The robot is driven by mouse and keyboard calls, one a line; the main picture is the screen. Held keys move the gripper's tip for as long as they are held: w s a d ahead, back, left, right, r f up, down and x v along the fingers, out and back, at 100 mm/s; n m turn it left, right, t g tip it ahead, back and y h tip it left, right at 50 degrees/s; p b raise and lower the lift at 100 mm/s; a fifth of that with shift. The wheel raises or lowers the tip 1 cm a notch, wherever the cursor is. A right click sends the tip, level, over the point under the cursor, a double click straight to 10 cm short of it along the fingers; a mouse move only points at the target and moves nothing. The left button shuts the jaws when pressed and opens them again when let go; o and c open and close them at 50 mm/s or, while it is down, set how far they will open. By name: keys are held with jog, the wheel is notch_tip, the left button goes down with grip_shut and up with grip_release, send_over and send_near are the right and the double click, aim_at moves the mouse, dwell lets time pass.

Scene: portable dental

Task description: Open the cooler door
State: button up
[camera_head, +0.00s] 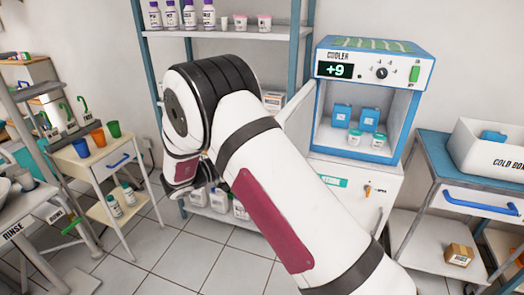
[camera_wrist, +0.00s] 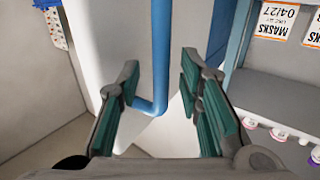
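The blue and white cooler (camera_head: 375,62) stands at the right, its display reading +9. Its compartment is exposed, with blue packs and small white bottles inside. The white door (camera_head: 298,118) stands swung out at the cooler's left side, partly hidden by my arm. In the wrist view, a blue bar handle (camera_wrist: 161,45) runs along the white door panel (camera_wrist: 105,45) and bends near its lower end. My gripper (camera_wrist: 160,75) is open, with its green-padded fingers on either side of the handle. I cannot tell whether they touch it. My arm mostly hides the gripper in the head view.
A shelf unit (camera_head: 235,33) with bottles and cups stands behind my arm. A cart (camera_head: 100,170) with coloured cups is at the left. A side table (camera_head: 440,150) bearing a white cold box (camera_head: 495,150) is at the right. Tiled floor (camera_head: 180,240) is clear between them.

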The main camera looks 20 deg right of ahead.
jog(key=v, duration=1)
jog(key=shift+a, duration=0.2)
jog(key=shift+r, duration=0.1)
